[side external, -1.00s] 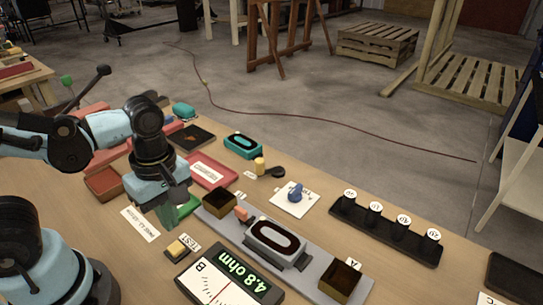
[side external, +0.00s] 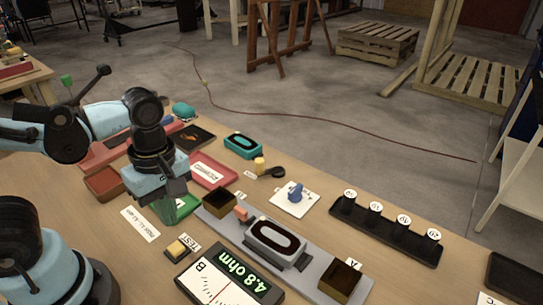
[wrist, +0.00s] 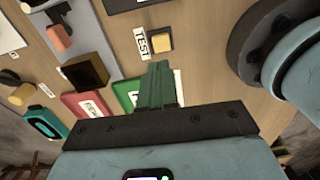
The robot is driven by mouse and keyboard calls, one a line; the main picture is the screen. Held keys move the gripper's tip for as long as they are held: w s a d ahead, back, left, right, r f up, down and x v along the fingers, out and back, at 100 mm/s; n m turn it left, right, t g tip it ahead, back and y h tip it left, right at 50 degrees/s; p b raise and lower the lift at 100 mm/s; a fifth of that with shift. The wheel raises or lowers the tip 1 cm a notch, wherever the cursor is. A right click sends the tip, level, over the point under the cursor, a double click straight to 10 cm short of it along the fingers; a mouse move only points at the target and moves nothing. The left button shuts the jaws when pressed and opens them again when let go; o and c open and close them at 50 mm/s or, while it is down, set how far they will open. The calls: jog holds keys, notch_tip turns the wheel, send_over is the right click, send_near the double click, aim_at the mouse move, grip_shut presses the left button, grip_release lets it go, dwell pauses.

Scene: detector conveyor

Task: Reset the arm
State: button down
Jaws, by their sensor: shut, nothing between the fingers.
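My gripper (side external: 172,212) is at the left of the bench, pointing down over the green tray (side external: 187,206). In the wrist view its two fingers (wrist: 161,84) are together with nothing between them. They hide part of the green tray (wrist: 124,91). In the side view the arm's end also covers part of that tray. No object hangs from the gripper.
Right of the gripper are a grey rail (side external: 225,226) with a dark oval-topped device (side external: 275,240), a yellow TEST button (side external: 178,248) and a meter (side external: 228,280) reading 4.8 ohm. A red tray (side external: 212,172) and black rack (side external: 385,232) lie beyond.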

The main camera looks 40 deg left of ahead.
jog(key=w+a+r+m+t, duration=0.2)
jog(key=w+m+t, duration=0.2)
jog(key=m, duration=0.5)
jog(key=w+a+r+m+t, duration=0.2)
jog(key=w+r+m+t, duration=0.1)
jog(key=m, duration=0.5)
jog(key=shift+w+m+t, duration=0.4)
jog(key=shift+w, duration=0.4)
